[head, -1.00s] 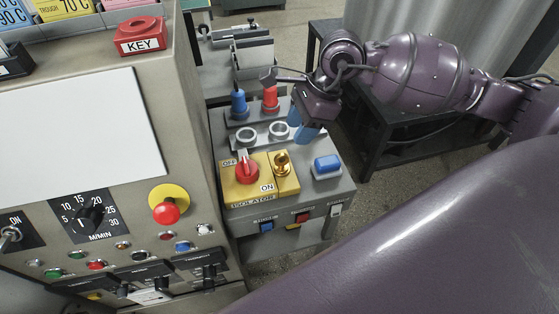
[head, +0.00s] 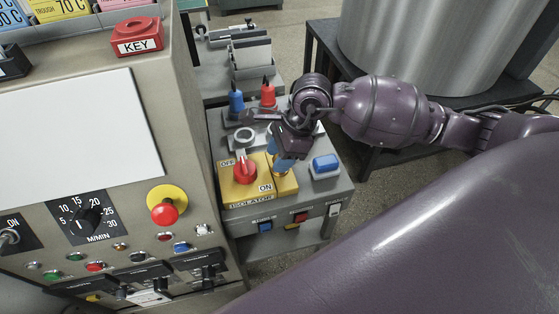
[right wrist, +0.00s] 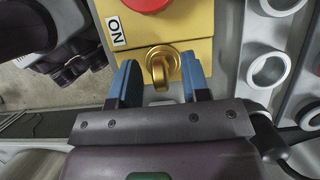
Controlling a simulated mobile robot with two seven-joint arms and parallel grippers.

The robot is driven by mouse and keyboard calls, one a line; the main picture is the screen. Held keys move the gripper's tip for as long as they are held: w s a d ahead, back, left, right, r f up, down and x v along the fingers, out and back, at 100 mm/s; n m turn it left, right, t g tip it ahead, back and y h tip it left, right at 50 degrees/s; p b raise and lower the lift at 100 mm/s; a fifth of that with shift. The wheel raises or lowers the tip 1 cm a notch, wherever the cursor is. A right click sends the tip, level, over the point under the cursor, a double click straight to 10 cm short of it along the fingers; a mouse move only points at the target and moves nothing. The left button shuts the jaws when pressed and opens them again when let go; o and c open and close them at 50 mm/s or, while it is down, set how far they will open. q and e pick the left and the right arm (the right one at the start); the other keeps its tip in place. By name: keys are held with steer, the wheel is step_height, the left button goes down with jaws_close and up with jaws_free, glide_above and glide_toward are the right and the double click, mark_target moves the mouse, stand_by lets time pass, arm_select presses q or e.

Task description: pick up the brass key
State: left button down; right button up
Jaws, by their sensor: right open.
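In the head view my right gripper (head: 283,165) is over the yellow isolator plate (head: 236,192) and hides most of the key. My left gripper does not show in the head view.
The red isolator switch (head: 245,170) is just left of my right gripper. A blue button (head: 326,164) is to its right. Blue (head: 236,102) and red (head: 268,94) bottles stand behind. The large control panel (head: 140,200) fills the left, with a red KEY holder (head: 138,36) on top.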

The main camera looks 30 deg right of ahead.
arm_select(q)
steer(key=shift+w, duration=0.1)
arm_select(e)
jaws_close()
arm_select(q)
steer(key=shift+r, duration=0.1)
